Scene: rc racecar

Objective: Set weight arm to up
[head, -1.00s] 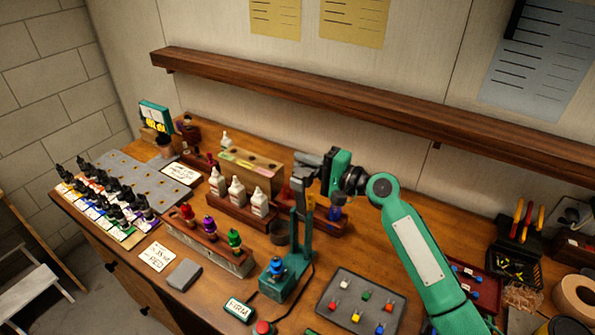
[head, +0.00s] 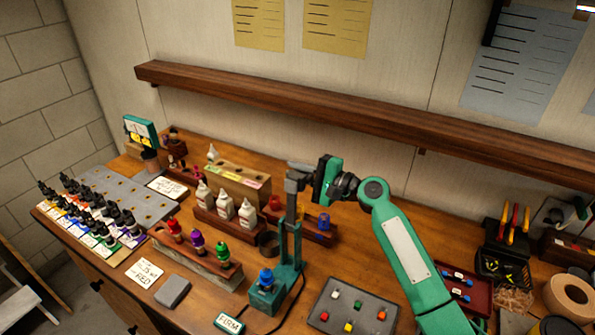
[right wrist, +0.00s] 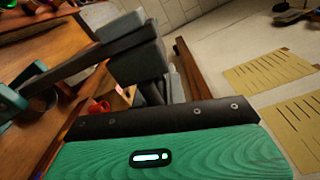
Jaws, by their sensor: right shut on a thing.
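A teal stand (head: 266,297) with a blue-tipped piece on its base stands near the front middle of the bench in the head view. A thin grey arm (head: 291,212), which looks like the weight arm, rises nearly upright from its post. My right gripper (head: 296,180) is shut at the top of this arm. In the right wrist view, a grey bar (right wrist: 62,69) runs from a teal part at the left edge to my grey fingers (right wrist: 128,48). The fingers hide the held end. My left gripper is not in view.
Left of the stand are a rack of coloured bottles (head: 197,247) and white bottles (head: 224,207). A grey tray (head: 350,308) of coloured pieces lies to the right. A wooden shelf (head: 290,103) runs along the wall behind my gripper.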

